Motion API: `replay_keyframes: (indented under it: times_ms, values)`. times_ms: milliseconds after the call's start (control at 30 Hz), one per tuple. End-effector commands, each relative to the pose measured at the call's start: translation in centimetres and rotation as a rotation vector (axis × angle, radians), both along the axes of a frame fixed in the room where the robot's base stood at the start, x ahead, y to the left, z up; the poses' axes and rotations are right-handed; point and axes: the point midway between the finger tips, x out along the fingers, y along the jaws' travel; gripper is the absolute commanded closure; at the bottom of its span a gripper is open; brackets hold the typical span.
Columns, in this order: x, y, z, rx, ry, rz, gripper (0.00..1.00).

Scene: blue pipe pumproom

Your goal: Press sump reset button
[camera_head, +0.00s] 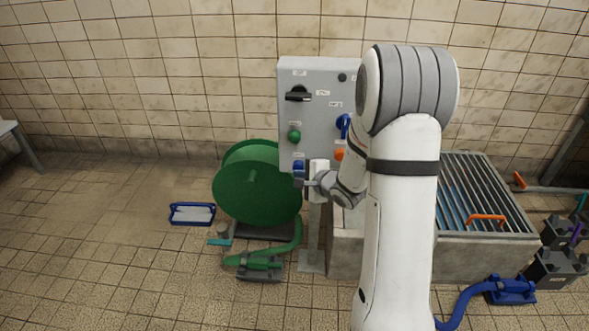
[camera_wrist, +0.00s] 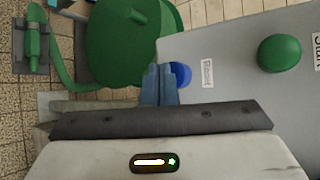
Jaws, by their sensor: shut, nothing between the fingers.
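The blue button (camera_head: 298,164) sits low on the left of the grey control panel (camera_head: 312,122). In the wrist view the blue button (camera_wrist: 182,73) is partly hidden behind my fingers, and a label beside it reads "Reset". My gripper (camera_head: 299,182) is shut and empty, in front of the panel's lower left. In the wrist view its fingertips (camera_wrist: 160,68) overlap the button's left edge. I cannot tell whether they touch it.
A green button (camera_head: 294,136) labelled "Start" (camera_wrist: 279,53) and a black rotary switch (camera_head: 298,94) are on the panel. A green hose reel (camera_head: 257,186) stands close on the left. A grated sump (camera_head: 485,255) is on the right. My arm hides part of the panel.

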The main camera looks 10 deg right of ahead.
Motion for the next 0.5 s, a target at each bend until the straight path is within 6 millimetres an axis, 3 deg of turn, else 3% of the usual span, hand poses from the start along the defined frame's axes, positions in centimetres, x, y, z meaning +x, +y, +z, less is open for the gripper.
replay_keyframes:
  times_ms: [500]
  values:
    - [0.55, -0.16, 0.07, 0.000, 0.000, 0.000, 1.00]
